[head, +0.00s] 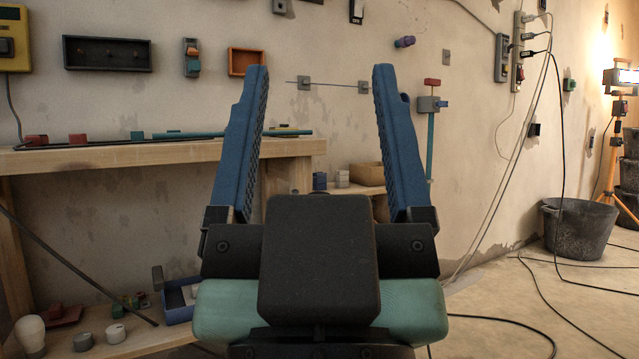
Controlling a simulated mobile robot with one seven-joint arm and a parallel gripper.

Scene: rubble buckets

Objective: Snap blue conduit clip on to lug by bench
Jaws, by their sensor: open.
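My gripper (320,76) is open and empty, its two blue fingers pointing up and spread wide in front of the wall. I cannot tell for sure which thing is the blue conduit clip. A small blue block (320,181) sits beneath the bench top's right end, beyond the fingers. Another small blue part (443,104) is on a grey wall fitting with a teal pipe, right of the right finger. Small grey lugs (304,83) sit on the wall between the fingertips, with a thin rod along them. The wooden bench (110,155) stands at left.
A red-orange wall box (246,62) and a dark wall tray (107,54) hang above the bench. Cables (557,150) hang at right and run over the floor. A black bucket (577,229) and an orange lamp stand (619,140) stand at right.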

